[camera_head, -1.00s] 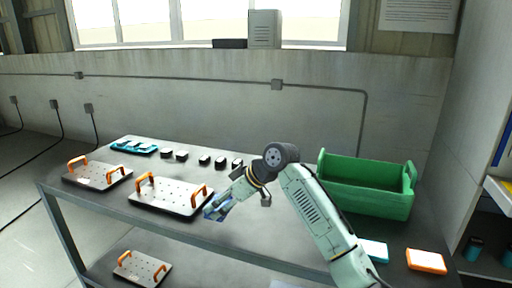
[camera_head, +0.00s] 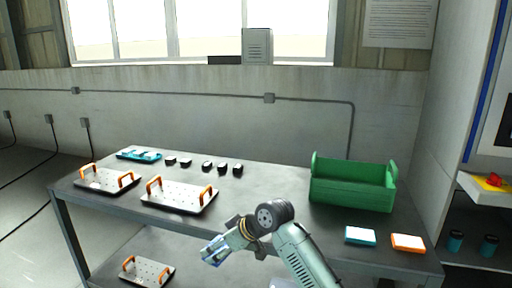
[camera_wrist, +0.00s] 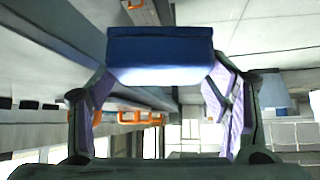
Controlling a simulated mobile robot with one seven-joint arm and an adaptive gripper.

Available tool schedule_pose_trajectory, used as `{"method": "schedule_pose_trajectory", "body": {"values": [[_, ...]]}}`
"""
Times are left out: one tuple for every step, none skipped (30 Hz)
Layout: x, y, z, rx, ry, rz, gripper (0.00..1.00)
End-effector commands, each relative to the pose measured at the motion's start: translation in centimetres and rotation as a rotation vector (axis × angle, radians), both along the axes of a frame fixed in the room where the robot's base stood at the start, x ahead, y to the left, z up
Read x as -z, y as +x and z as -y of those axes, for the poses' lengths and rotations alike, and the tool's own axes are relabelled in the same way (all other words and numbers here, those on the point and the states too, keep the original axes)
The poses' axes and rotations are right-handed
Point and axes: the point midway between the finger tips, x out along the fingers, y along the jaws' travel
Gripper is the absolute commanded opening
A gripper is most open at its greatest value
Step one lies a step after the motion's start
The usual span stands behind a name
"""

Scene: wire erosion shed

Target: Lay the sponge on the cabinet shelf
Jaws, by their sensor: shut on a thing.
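My gripper (camera_head: 214,250) is shut on a blue sponge (camera_wrist: 160,48) with a white underside, held between both fingers in the wrist view. In the head view the sponge (camera_head: 211,252) shows only as a small blue patch at the fingertips, in front of the table's near edge. The cabinet (camera_head: 457,170) stands at the right edge of the head view, far from my gripper. Its white shelf (camera_head: 477,191) bears a yellow item and a red item. A lower shelf holds dark cups with teal bands. The cabinet is partly cut off by the picture's edge.
The grey table (camera_head: 262,195) bears a green crate (camera_head: 352,190), a teal-and-white block (camera_head: 360,235), an orange-and-white block (camera_head: 408,242), orange-handled plates (camera_head: 180,196), a teal tray (camera_head: 139,155) and several small dark blocks. Another handled plate (camera_head: 147,270) lies on the lower level.

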Motion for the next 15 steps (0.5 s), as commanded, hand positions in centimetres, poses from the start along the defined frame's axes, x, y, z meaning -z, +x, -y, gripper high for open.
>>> {"method": "schedule_pose_trajectory", "body": {"values": [[1.4,-0.7,0.4,0.042,0.009,-0.001,0.50],[2.5,-1.1,0.7,0.071,0.007,-0.003,0.50],[3.5,-1.5,1.0,0.111,0.009,-0.002,0.50],[4.5,-1.8,1.3,0.141,0.010,-0.004,0.50],[5.4,-2.1,1.5,0.170,0.009,-0.004,0.50],[6.4,-2.5,1.9,0.209,0.012,-0.004,0.50],[7.4,-2.8,2.2,0.237,0.010,-0.005,0.50],[8.2,-3.0,2.4,0.265,0.010,-0.005,0.50],[9.2,-3.4,2.8,0.302,0.012,-0.005,0.50],[10.1,-3.7,3.0,0.327,0.010,-0.006,0.50],[10.8,-3.9,3.3,0.353,0.011,-0.005,0.50],[11.8,-4.3,3.6,0.386,0.011,-0.006,0.50],[12.5,-4.5,3.8,0.409,0.011,-0.006,0.50],[13.2,-4.7,4.1,0.433,0.011,-0.006,0.50],[14.0,-5.1,4.3,0.464,0.012,-0.007,0.50]]}}
